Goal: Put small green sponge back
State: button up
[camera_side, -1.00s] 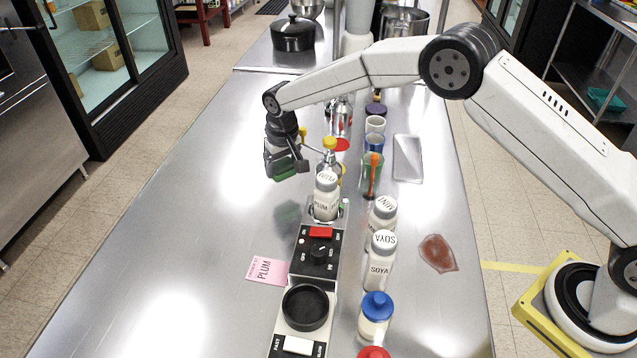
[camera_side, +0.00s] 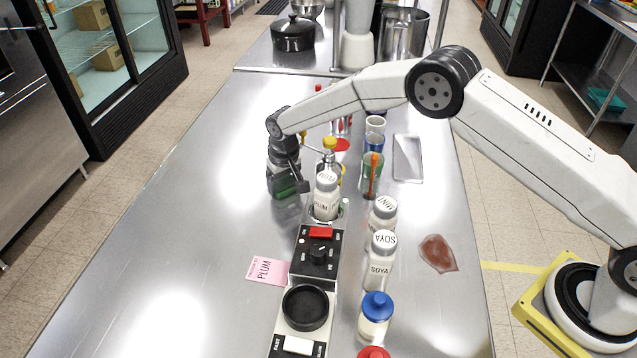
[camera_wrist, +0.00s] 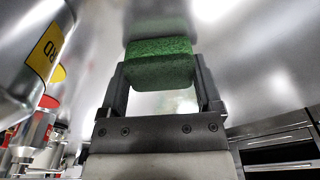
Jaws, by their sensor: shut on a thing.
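The small green sponge (camera_wrist: 160,64) is clamped between the two fingers of my gripper (camera_wrist: 158,84) in the wrist view. In the side view my gripper (camera_side: 290,188) is just left of the white PLUM bottle, low over the steel counter, and the green sponge (camera_side: 284,184) shows between its fingers. In the wrist view the sponge's far edge is close to the counter surface; I cannot tell whether it touches.
The PLUM bottle (camera_side: 326,196) stands in a black-and-white device (camera_side: 318,255) with a red switch. A pink PLUM card (camera_side: 267,269) lies left of it. SOYA (camera_side: 380,262) and other bottles stand to the right. The counter's left side (camera_side: 190,240) is clear.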

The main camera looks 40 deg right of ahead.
aim_at(287, 186)
jog(key=shift+f, duration=0.15)
jog(key=o, duration=0.9)
jog(key=r, duration=0.4)
jog(key=s+r, duration=0.1)
jog(key=r, duration=0.7)
jog(key=shift+s+r, duration=0.15)
jog(key=shift+s, duration=0.1)
